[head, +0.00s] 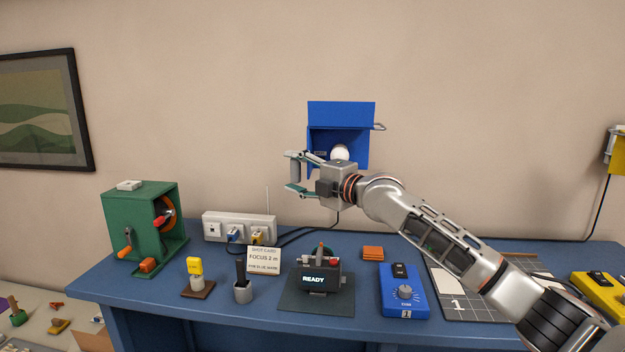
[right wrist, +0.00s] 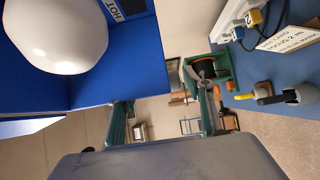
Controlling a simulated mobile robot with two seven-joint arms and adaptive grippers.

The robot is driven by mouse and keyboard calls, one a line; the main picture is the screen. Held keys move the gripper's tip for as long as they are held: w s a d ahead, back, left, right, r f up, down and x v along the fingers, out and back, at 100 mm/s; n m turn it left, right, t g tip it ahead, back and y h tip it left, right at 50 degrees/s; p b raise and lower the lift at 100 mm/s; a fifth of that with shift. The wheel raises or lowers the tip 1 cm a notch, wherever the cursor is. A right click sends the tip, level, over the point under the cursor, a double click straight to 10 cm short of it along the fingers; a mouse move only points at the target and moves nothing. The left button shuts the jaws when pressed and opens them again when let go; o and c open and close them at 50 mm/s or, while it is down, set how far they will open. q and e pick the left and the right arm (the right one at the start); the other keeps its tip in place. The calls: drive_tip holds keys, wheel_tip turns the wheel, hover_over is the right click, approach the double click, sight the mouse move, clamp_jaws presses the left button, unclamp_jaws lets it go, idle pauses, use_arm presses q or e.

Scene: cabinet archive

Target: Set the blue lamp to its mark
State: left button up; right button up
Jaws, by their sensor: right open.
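The blue lamp (head: 340,115) is on the wall behind the table, with its top flap raised, a white bulb (head: 341,153) inside and a grey handle (head: 379,127) on its right edge. My right gripper (head: 291,171) is open and empty, just left of the lamp's lower part. In the right wrist view the lamp (right wrist: 148,62) fills the upper left, beside the open fingers (right wrist: 163,100), with a "HOT" label. My right wrist hides the lamp's lower edge. My left gripper is not in view.
On the blue table (head: 210,322) stand a green reel box (head: 128,215), a power strip (head: 250,227), a shot card (head: 264,261), a device reading READY (head: 315,279) and a yellow box (head: 600,293). A yellow lamp (head: 616,152) is at far right.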

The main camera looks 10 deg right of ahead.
drive_tip(key=v, duration=1)
drive_tip(key=shift+s+a, duration=0.15)
drive_tip(key=shift+s, duration=0.1)
